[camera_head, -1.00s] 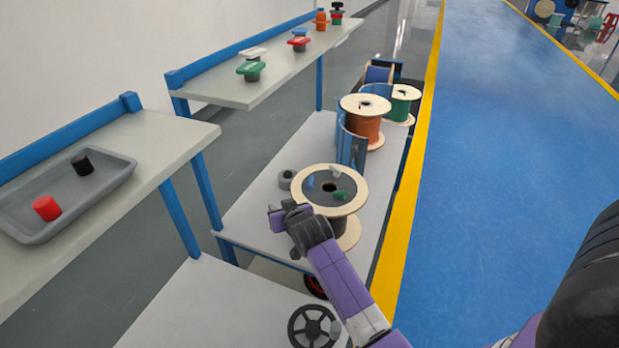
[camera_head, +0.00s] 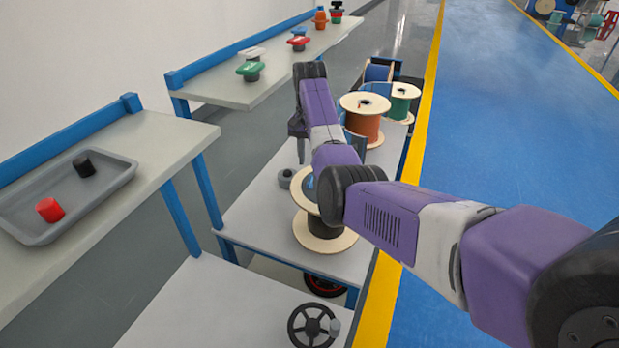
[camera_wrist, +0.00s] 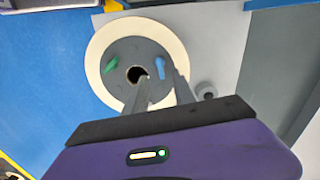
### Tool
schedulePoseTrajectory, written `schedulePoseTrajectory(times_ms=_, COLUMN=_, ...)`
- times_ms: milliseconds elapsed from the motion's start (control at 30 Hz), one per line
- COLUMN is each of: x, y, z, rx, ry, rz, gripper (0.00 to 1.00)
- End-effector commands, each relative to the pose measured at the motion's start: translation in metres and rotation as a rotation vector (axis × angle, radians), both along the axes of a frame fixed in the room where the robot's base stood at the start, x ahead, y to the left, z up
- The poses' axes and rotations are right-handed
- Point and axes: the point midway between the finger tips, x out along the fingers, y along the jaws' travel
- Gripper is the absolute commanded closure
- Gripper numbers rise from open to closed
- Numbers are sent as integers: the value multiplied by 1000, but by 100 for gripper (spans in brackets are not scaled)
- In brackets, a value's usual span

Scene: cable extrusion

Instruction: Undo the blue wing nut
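The blue wing nut (camera_wrist: 160,64) sits on the dark grey disc (camera_wrist: 126,52) on top of a cable spool (camera_wrist: 95,63), right of its centre hole in the wrist view. A green wing nut (camera_wrist: 110,65) is on the disc's left side. My gripper (camera_wrist: 163,82) is open and empty, its two fingers apart and pointing down toward the spool. The blue wing nut appears between and just beyond the fingertips. In the head view, my gripper (camera_head: 300,152) hangs above the spool (camera_head: 322,240). My arm hides most of the spool's top there.
A grey ring-shaped part (camera_head: 285,178) lies beside the spool; it also shows in the wrist view (camera_wrist: 206,91). Orange (camera_head: 366,128) and green (camera_head: 400,104) cable spools stand behind. A black handwheel (camera_head: 312,326) is in front.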

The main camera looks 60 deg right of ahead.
Motion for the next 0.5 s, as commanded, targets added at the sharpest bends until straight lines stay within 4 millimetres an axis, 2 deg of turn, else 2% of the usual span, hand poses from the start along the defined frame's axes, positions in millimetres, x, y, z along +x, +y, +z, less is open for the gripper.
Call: schedulePoseTrajectory(times_ms=500, x=-2, y=1, z=-67, rx=6, ry=5, rz=-2, gripper=69)
